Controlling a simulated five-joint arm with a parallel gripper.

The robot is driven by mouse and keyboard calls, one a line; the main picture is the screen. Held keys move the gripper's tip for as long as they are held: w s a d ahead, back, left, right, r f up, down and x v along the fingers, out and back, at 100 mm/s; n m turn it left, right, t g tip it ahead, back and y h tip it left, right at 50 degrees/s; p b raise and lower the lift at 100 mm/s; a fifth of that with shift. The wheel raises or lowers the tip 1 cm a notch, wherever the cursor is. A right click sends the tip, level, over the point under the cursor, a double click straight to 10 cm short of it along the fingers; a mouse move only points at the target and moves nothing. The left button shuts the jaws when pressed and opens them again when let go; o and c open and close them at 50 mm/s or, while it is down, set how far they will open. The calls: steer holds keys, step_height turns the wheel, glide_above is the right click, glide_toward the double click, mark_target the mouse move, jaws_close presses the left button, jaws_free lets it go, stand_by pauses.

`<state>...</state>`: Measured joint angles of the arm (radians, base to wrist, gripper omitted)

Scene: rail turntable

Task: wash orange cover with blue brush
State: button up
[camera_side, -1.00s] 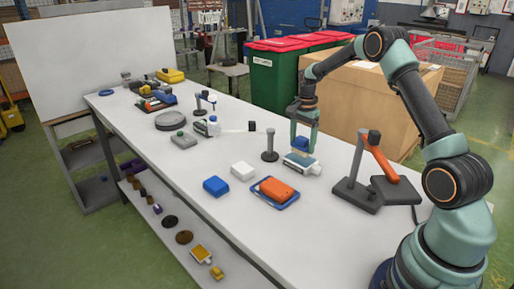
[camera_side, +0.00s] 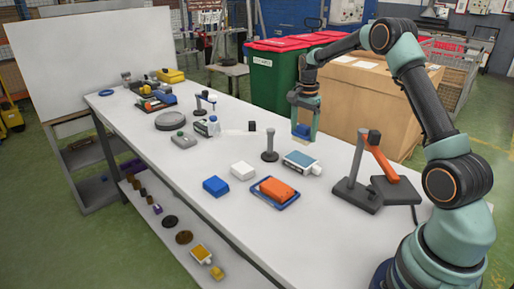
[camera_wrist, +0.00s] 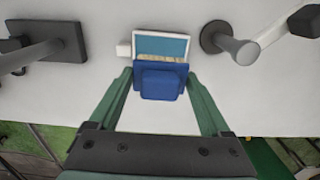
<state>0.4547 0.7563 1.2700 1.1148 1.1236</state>
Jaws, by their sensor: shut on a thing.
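My gripper (camera_side: 303,112) is shut on the blue brush (camera_side: 301,130), which has pale bristles underneath. In the wrist view the brush (camera_wrist: 160,84) sits between the green fingers. It is held above the table, close to a shallow white tray with a teal inside (camera_side: 303,163); the tray also shows in the wrist view (camera_wrist: 162,46), partly hidden by the brush. The orange cover (camera_side: 277,188) lies on a blue tray (camera_side: 258,200) nearer the front edge, apart from the gripper. The wrist view does not show the cover.
A white block (camera_side: 243,171) and a blue block (camera_side: 216,186) lie left of the cover. A grey post (camera_side: 270,149) stands left of the teal tray. A grey stand with an orange lever (camera_side: 381,163) stands to the right. A cardboard box (camera_side: 373,100) is behind the table.

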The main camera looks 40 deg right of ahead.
mark_target(300, 159)
stand_by(0.4)
steer(key=shift+f, duration=3.05)
steer(key=shift+f, duration=0.6)
steer(key=shift+r, duration=3.6)
